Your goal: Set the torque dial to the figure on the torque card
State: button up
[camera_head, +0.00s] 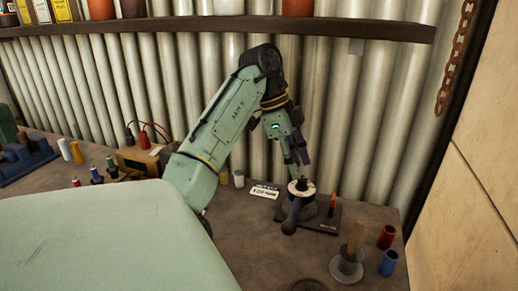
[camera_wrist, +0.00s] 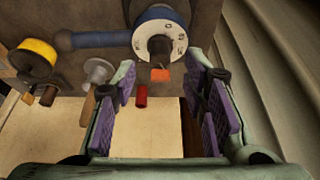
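The torque dial (camera_head: 302,187) is a white ring with dark markings on a dark base on the bench. A blue bar handle with a dark round end (camera_head: 290,222) sticks out from it. In the wrist view the dial (camera_wrist: 178,36) shows small figures too blurred to read, and its blue handle (camera_wrist: 100,39) points left. A small white card (camera_head: 265,191) with dark print, probably the torque card, stands left of the dial; its figure is unreadable. My gripper (camera_head: 297,160) is just above the dial, fingers down. In the wrist view it (camera_wrist: 160,82) is open and empty.
An orange upright piece (camera_head: 333,204) stands on the dial's base. A grey disc with a wooden peg (camera_head: 347,265), a red cup (camera_head: 386,236) and a blue cup (camera_head: 388,262) stand front right. The corrugated wall (camera_head: 345,130) is close behind, with a shelf (camera_head: 380,30) above.

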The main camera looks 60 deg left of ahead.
jog(key=shift+v, duration=1.1)
jog(key=s+a, duration=0.7)
jog(key=a, duration=0.2)
jog(key=shift+s+f, duration=0.25)
